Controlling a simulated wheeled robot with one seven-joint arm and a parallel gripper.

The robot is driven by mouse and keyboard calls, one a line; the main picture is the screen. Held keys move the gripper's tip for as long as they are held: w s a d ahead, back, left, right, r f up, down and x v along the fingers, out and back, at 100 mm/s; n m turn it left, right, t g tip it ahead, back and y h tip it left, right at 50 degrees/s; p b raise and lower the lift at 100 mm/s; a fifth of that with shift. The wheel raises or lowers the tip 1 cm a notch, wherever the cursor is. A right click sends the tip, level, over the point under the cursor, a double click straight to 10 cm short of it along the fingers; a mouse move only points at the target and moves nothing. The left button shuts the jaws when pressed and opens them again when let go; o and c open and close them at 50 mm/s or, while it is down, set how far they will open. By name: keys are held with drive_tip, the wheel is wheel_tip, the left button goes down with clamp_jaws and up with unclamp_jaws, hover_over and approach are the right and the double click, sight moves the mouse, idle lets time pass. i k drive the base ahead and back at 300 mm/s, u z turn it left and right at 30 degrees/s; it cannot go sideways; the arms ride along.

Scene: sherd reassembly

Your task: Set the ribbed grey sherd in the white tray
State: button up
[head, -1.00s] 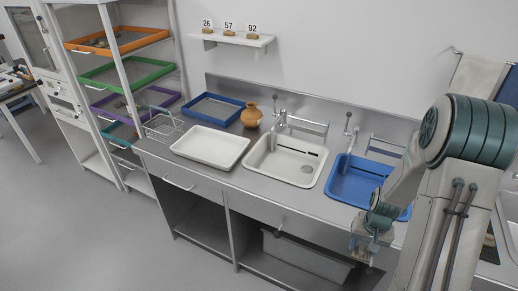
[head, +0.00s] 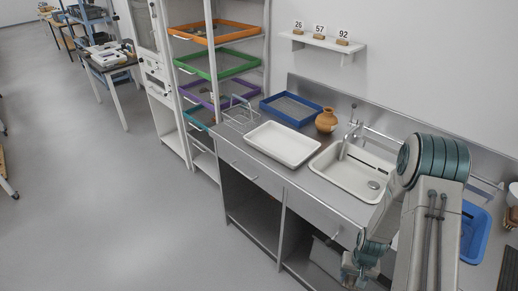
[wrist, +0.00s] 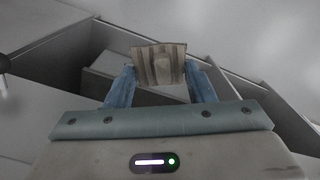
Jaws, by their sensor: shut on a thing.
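The ribbed grey sherd (wrist: 160,62) shows in the wrist view as a brownish-grey piece with upright ribs. My gripper (wrist: 162,85) is shut on it, with one blue finger on each side. In the head view my gripper (head: 357,272) hangs low in front of the counter, and the sherd cannot be made out there. The white tray (head: 283,144) lies on the counter, left of the white sink, and looks empty. My gripper is to the right of the tray and lower in the picture.
A clay pot (head: 326,121) and a blue-framed tray (head: 291,108) stand behind the white tray. A wire rack (head: 240,111) is at its left. The white sink (head: 352,174) with its tap lies between tray and arm. Open floor (head: 130,200) is at the left.

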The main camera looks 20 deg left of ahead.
sight(281, 146)
drive_tip(key=u, duration=2.3)
drive_tip(key=i, duration=2.5)
drive_tip(key=z, duration=2.5)
